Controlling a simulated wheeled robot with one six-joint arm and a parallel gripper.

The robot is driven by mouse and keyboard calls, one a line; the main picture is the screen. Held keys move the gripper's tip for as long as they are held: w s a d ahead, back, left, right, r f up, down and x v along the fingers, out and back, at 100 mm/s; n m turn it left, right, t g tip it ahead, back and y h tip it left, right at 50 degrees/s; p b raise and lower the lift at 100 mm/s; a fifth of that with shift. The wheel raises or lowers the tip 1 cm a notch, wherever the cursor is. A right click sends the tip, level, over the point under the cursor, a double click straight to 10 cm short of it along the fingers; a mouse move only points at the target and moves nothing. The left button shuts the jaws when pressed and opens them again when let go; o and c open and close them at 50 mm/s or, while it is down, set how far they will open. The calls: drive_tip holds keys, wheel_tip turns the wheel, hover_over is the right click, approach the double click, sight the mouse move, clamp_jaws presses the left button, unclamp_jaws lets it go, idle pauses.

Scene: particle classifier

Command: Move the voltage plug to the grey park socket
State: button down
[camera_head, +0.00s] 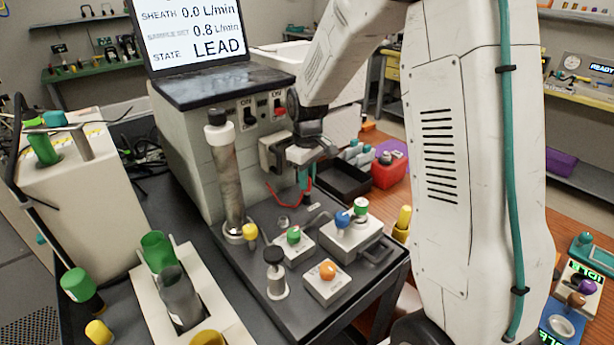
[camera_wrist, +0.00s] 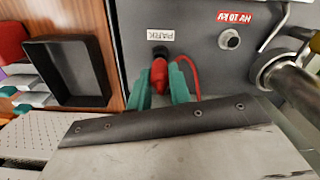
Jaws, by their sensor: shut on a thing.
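The red voltage plug (camera_wrist: 159,76) is held between the teal fingers of my gripper (camera_wrist: 161,84) in the wrist view. The plug's front end is at the dark opening of the park socket (camera_wrist: 158,51), beside the white PARK label (camera_wrist: 160,35). I cannot tell how far it is seated. A red cable (camera_wrist: 193,68) loops off to the right of the plug. In the head view my gripper (camera_head: 305,177) is low over the bench unit's deck, with the red cable (camera_head: 283,201) beside it; the plug itself is not clear there.
A second round socket (camera_wrist: 229,39) sits under a red label (camera_wrist: 234,16). A metal tube (camera_wrist: 292,80) stands close on the right. A black tray (camera_wrist: 70,70) lies left. In the head view, several knobbed valve blocks (camera_head: 345,238) stand on the deck in front.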

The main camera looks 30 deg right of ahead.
drive_tip(key=shift+f, duration=1.15)
drive_tip(key=c, duration=1.2)
unclamp_jaws()
wheel_tip(320, 180, up, 8)
drive_tip(key=shift+f, duration=0.15)
